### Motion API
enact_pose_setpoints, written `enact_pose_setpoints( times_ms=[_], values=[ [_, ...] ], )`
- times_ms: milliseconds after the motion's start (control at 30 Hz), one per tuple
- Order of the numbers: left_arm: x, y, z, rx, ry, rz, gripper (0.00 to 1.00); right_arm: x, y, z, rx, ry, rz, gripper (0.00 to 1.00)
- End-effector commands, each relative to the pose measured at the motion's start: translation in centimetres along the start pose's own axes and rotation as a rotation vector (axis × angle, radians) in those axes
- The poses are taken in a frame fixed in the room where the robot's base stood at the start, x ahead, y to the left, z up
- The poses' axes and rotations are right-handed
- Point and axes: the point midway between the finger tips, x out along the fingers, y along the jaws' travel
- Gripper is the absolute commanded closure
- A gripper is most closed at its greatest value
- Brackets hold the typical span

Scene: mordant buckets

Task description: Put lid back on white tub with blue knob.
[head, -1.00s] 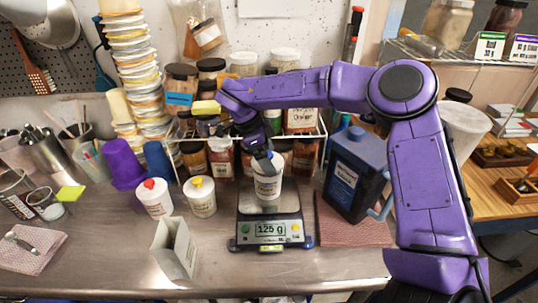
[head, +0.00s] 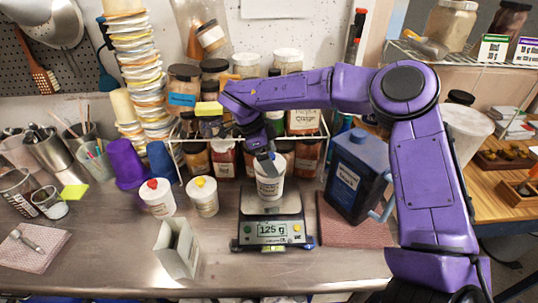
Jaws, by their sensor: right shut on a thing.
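A white tub (head: 270,190) with a printed label stands upright on the digital scale (head: 272,231), which reads 125 g. My right gripper (head: 266,163) comes down from above to the top of this tub. It is shut at the tub's top, where the lid sits or is held; the blue knob is hidden by the dark fingers. I cannot tell whether the lid is fully seated. A white tub with a red knob (head: 157,198) and one with a yellow knob (head: 203,197) stand to the left, both lidded. My left gripper is not in view.
A big blue jug (head: 356,178) stands on a pink cloth right of the scale. An open white box (head: 177,250) is at front left. A wire rack with jars (head: 305,155) stands close behind. Purple (head: 125,163) and blue cups are at left. The front steel bench is mostly clear.

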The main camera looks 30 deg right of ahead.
Motion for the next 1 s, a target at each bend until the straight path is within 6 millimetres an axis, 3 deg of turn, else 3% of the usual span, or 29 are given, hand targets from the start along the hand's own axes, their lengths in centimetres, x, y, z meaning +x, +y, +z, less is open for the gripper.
enact_pose_setpoints(
  times_ms=[1000],
  values=[
    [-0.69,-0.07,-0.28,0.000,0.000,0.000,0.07,0.18,0.20,-0.06,0.000,-0.001,-0.001,0.44]
  ],
)
